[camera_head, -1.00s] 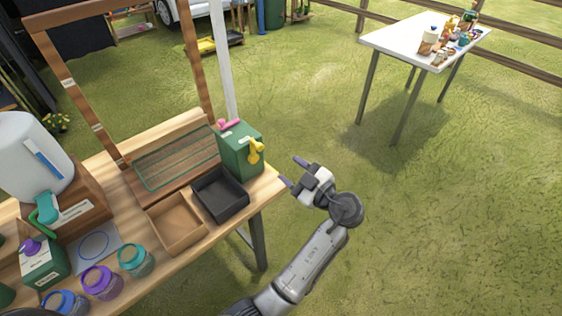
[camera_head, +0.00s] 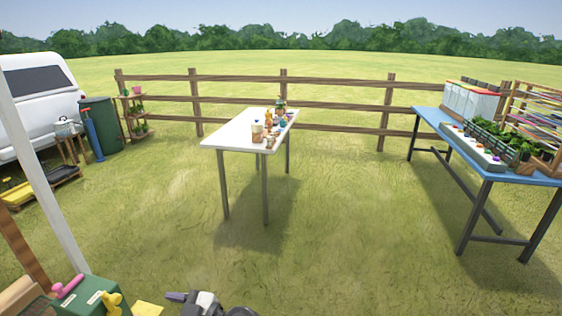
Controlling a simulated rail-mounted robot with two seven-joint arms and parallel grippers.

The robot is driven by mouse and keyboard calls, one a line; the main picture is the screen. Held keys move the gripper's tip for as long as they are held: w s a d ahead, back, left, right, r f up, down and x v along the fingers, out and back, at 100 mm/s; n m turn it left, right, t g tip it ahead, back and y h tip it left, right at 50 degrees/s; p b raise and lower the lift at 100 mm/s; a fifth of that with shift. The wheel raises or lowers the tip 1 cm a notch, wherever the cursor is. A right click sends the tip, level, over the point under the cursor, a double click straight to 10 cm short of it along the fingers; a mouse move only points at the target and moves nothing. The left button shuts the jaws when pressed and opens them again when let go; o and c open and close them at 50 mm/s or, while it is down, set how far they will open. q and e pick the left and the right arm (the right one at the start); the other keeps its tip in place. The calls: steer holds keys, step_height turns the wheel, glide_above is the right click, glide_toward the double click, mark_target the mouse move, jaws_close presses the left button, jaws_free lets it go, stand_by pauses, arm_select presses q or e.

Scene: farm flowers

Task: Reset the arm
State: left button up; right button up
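My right gripper (camera_head: 178,298) shows at the bottom edge of the head view, cut off by the frame. One dark finger points left from the upper side of its grey and white body, and the other finger is below the edge. Its spread matches an open gripper, and I see nothing held. It is beside the right end of the wooden bench, right of the green box (camera_head: 92,298) with pink and yellow handles. My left gripper is not in view.
A white table (camera_head: 233,137) with small bottles stands ahead. A blue table (camera_head: 507,172) with plant trays stands at right. A wooden fence (camera_head: 340,103) runs behind. A white vehicle (camera_head: 38,95) and green bin (camera_head: 98,125) are at left. Grass between is clear.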

arm_select(q)
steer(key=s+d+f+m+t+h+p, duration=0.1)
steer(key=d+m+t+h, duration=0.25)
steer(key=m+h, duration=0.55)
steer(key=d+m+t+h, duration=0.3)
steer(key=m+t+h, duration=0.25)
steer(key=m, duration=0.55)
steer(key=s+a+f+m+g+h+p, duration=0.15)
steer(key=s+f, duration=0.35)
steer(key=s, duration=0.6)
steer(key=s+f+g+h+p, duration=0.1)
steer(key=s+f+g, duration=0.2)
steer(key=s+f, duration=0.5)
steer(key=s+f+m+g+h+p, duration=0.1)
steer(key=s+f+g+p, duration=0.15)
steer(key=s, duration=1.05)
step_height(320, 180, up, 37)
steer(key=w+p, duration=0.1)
steer(key=p, duration=3.6)
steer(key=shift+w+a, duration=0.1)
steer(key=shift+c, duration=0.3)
